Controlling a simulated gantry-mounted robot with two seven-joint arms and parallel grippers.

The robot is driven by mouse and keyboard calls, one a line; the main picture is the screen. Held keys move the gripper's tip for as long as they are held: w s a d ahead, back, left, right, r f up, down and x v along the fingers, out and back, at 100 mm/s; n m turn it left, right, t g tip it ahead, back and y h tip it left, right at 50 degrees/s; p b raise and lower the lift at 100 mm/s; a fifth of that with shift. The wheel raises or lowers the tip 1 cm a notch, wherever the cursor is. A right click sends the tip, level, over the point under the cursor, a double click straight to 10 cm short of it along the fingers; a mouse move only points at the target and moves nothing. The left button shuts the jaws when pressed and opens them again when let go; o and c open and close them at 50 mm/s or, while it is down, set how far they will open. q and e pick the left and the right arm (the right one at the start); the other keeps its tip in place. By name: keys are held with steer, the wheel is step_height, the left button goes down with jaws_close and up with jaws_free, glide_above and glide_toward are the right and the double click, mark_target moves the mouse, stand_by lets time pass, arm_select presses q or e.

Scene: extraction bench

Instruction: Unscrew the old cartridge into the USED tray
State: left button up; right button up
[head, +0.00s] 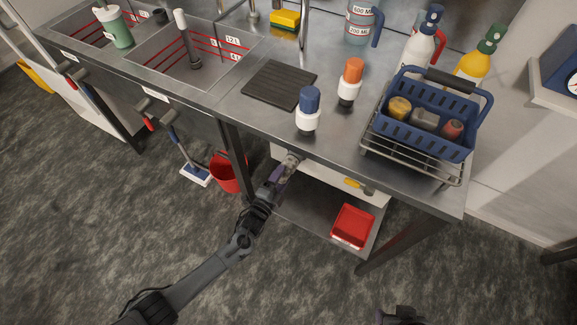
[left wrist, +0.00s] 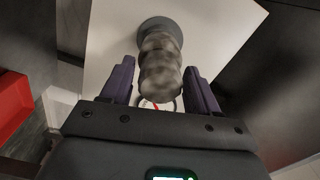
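The old cartridge (left wrist: 160,62), a mottled grey-brown cylinder with a dark collar, sticks out of a white housing (left wrist: 105,35) in the left wrist view. In the head view the cartridge (head: 293,159) shows just below the bench's front edge, partly hidden by my gripper. My left gripper (head: 283,172) is open, with purple fingers on either side of the cartridge and visible gaps between. The red tray (head: 352,226) lies on the lower shelf, right of the gripper; its label is too small to read. My right gripper (head: 400,315) shows only partly at the bottom edge.
The steel bench edge (head: 330,168) overhangs the housing. A yellow-handled item (head: 358,187) is near the housing's right side. A red bucket (head: 228,172) stands on the floor left of the gripper. Blue-topped (head: 308,110) and orange-topped (head: 350,82) containers and a blue basket (head: 430,128) stand above.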

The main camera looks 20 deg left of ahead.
arm_select(q)
jaws_close()
steer(key=n, duration=0.3)
steer(key=shift+n, duration=0.4)
steer(key=shift+s+r, duration=0.1)
steer(key=shift+s, duration=0.05)
steer(key=shift+s+a+p, duration=0.15)
steer(key=shift+s+p, duration=0.45)
steer(key=shift+s, duration=0.05)
steer(key=shift+s, duration=0.1)
steer(key=shift+s+a+p, duration=0.2)
steer(key=shift+s+p, duration=0.25)
steer(key=shift+s, duration=0.15)
steer(key=shift+s, duration=0.25)
